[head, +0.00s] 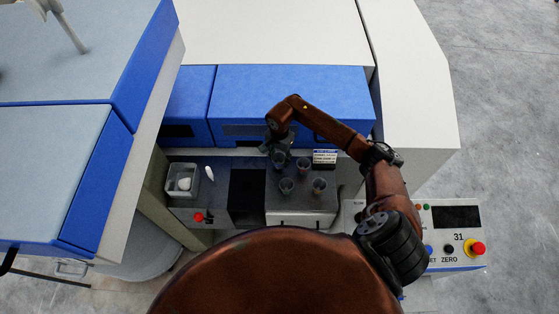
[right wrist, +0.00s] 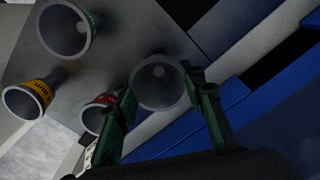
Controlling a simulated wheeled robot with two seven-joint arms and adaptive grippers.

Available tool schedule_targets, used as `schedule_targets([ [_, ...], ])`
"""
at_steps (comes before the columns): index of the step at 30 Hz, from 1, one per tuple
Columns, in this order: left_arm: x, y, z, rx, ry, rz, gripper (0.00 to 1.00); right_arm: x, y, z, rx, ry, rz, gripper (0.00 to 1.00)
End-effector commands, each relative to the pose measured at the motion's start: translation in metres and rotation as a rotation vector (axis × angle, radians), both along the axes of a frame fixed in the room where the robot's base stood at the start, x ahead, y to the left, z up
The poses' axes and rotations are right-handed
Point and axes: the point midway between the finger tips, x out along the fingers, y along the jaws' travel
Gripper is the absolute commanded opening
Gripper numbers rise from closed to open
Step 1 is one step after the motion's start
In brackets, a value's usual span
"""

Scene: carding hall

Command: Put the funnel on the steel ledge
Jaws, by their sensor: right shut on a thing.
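My right gripper (head: 277,146) is shut on a grey funnel (head: 279,159) at the back of the work surface. In the right wrist view the held funnel (right wrist: 158,84) shows its round, open mouth between the fingers (right wrist: 160,100). Three other funnels stand near it: one with a green band (right wrist: 65,30), one with a yellow band (right wrist: 40,90) and one with a red band (right wrist: 105,99). They stand on a grey metal surface (head: 270,204), which looks like steel. I cannot tell whether the held funnel touches it. My left gripper is not in view.
A clear tray (head: 170,193) with a white lump and a small white object (head: 209,172) are at the left. A dark panel (head: 247,188) lies between. Blue machine housing (head: 292,92) rises behind.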

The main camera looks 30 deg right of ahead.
Motion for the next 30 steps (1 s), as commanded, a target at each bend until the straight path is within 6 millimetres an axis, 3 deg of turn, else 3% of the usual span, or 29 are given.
schedule_targets([
  [6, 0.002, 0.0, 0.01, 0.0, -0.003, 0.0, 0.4, -0.001, 0.001, -0.019, 0.002, 0.001, 0.0, 0.09],
  [17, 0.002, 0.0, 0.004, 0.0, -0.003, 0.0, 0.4, -0.001, 0.001, -0.024, 0.0, 0.0, 0.001, 0.09],
  [18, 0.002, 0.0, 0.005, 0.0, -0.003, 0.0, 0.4, -0.001, 0.001, -0.023, 0.001, 0.0, 0.001, 0.39],
  [25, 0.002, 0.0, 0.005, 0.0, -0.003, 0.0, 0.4, -0.001, 0.001, -0.022, 0.001, 0.0, 0.001, 0.55],
  [30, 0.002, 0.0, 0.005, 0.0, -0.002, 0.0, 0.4, -0.001, 0.001, -0.022, 0.001, 0.0, 0.001, 0.55],
])
